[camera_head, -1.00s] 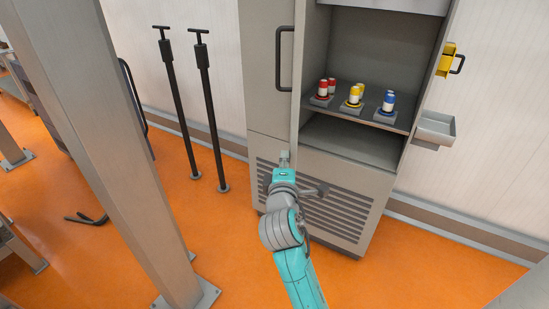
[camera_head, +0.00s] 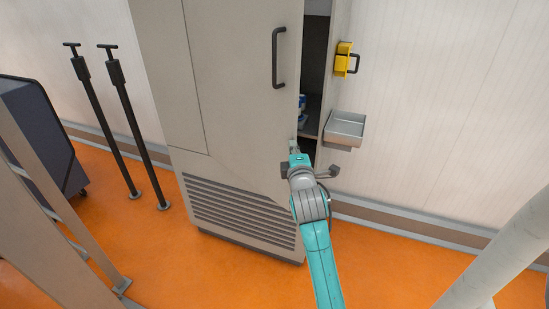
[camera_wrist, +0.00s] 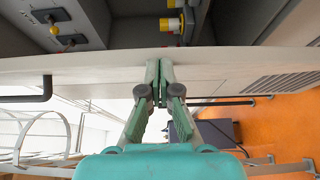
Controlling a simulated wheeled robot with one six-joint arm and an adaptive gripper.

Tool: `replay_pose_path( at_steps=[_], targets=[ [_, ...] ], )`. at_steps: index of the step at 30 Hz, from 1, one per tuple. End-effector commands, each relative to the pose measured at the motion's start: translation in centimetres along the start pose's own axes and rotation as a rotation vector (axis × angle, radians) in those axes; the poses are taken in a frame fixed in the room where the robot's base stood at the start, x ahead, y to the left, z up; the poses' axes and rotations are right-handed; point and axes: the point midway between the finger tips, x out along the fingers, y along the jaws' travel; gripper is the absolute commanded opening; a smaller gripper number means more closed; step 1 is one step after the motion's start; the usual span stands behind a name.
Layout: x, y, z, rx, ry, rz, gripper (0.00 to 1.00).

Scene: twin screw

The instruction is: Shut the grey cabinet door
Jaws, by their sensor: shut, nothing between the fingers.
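The grey cabinet door (camera_head: 238,100), with a black bar handle (camera_head: 278,57), stands partly open. A narrow dark gap (camera_head: 316,70) at its right side shows the cabinet interior. My gripper (camera_head: 293,147) is at the door's right edge, below the handle. In the wrist view, my gripper (camera_wrist: 157,100) is shut and empty. Its fingertips are at the long door edge (camera_wrist: 100,62), and I cannot tell whether they touch it. Interior fittings show beyond that edge, including a yellow and red one (camera_wrist: 172,24). Most of the interior is hidden by the door in the head view.
A yellow bracket (camera_head: 343,58) and a grey tray (camera_head: 345,128) stick out on the cabinet's right side. Two black poles (camera_head: 130,120) stand at the left. A grey post (camera_head: 500,250) is at lower right. Orange floor (camera_head: 220,275) lies open in front.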

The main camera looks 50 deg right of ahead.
Motion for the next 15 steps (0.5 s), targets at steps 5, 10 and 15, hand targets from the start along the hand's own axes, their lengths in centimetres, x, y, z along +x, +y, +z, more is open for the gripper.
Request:
replay_pose_path(
  at_steps=[5, 10, 15],
  targets=[
    [2.8, 0.0, 3.4, 0.001, -0.004, 0.000, 0.00],
    [5.3, 0.0, 5.8, 0.001, -0.003, 0.000, 0.00],
    [7.6, 0.1, 8.0, 0.002, 0.029, 0.001, 0.00]
  ],
)
